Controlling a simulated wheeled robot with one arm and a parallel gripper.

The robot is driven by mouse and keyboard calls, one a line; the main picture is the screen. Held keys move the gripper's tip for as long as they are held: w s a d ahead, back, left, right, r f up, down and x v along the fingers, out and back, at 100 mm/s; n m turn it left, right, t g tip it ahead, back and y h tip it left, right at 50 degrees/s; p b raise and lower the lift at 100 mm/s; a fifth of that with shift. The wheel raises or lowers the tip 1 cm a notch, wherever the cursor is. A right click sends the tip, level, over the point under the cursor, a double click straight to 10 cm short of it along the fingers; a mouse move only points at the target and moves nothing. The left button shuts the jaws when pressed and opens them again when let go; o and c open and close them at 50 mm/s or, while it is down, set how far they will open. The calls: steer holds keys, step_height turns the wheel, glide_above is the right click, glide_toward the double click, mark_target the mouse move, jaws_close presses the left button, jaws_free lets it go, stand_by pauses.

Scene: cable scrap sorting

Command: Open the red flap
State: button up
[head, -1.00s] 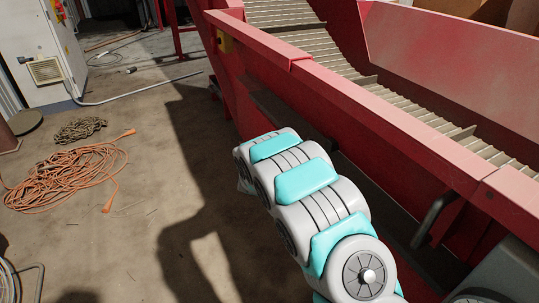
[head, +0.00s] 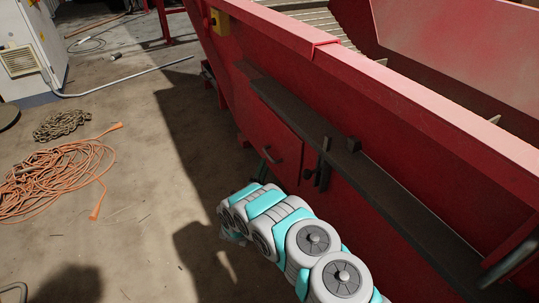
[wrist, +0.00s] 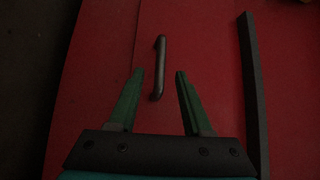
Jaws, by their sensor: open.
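The red flap (head: 262,122) is a panel in the side of the red conveyor machine and looks shut and flush. A dark bar handle (head: 272,157) sits on its lower part. In the wrist view, the handle (wrist: 159,66) stands on the red surface (wrist: 205,60). My gripper (wrist: 159,73) is open, with a green finger on each side of the handle's lower end in the picture. I cannot tell whether the fingers touch it or how deep they reach. In the head view, my arm hides most of the gripper.
A dark latch-like bar with knobs (head: 322,163) is right of the flap. A long dark ledge (head: 360,170) runs above. An orange cable coil (head: 60,178) and a chain (head: 62,125) lie on the floor at left. The floor between them and the machine is clear.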

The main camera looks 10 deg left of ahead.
mark_target(268, 154)
steer(key=b+x, duration=0.1)
steer(key=x, duration=0.6)
jaws_close()
stand_by(0.3)
stand_by(1.1)
